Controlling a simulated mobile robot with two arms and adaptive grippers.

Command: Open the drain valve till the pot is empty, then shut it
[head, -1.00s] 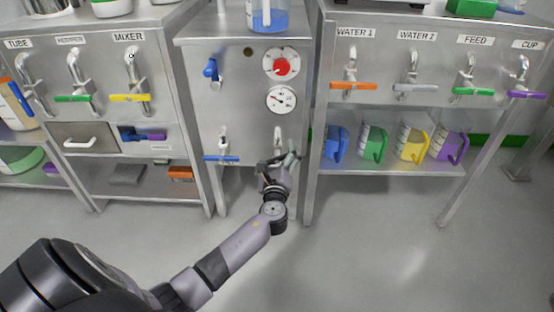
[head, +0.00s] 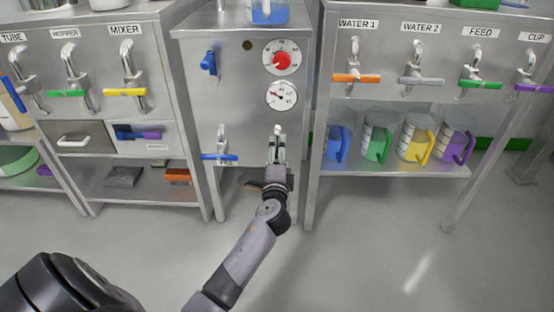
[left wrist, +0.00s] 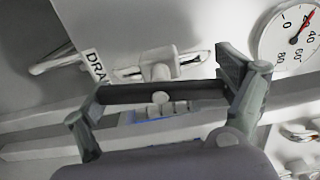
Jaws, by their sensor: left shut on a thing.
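The drain valve (head: 278,131) is on the lower right front of the steel cabinet (head: 232,112). Its DRAIN label (left wrist: 96,68) shows partly in the left wrist view. My left gripper (head: 277,150) is at this valve, its fingers pointing up in the head view. In the left wrist view a dark bar (left wrist: 190,92), which looks like the valve handle, spans between the gripper's two fingers (left wrist: 160,105); the gripper is shut on it. The fingers partly hide the handle in the head view, so its turn is unclear. I cannot make out the pot's level. My right gripper is not in view.
A round gauge (head: 281,96) sits above the drain valve, below a red dial (head: 282,62). The blue-handled FILL valve (head: 220,156) is close on the left. A vessel of blue liquid (head: 269,12) stands on top. Steel tables flank the cabinet; the floor in front is clear.

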